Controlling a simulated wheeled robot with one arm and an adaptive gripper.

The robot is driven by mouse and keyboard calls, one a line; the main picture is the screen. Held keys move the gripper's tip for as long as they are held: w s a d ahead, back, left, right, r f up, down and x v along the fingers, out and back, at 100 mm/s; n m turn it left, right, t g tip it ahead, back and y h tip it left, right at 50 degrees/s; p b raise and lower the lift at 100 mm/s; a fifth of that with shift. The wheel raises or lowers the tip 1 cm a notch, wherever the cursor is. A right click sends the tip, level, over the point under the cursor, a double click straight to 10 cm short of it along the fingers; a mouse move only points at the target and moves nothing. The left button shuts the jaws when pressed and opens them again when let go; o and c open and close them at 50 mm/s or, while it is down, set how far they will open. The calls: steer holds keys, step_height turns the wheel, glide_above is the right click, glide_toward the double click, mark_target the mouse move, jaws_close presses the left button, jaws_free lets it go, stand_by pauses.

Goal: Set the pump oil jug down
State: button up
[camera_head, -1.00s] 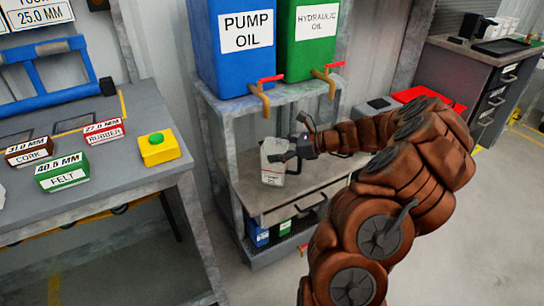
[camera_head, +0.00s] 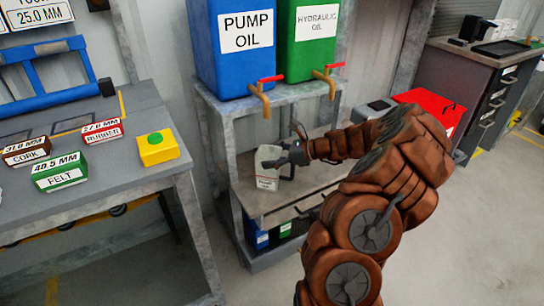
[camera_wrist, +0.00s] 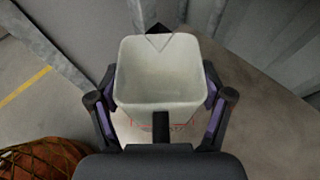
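The pump oil jug (camera_head: 268,167) is a pale grey, open-topped container with a label low on its side. It stands roughly upright over the lower shelf (camera_head: 325,172) of the dispenser stand. I cannot tell whether its base touches the shelf. My gripper (camera_head: 288,150) is around the jug from the right. The far finger is partly hidden in the head view.
A blue pump oil tank (camera_head: 237,70) and a green hydraulic oil tank (camera_head: 305,20) with red-handled taps stand above the shelf. A red container (camera_head: 428,102) is at right. The left workbench (camera_head: 120,185) holds labelled boxes and a yellow button box (camera_head: 157,149).

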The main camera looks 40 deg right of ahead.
steer(key=o, duration=0.4)
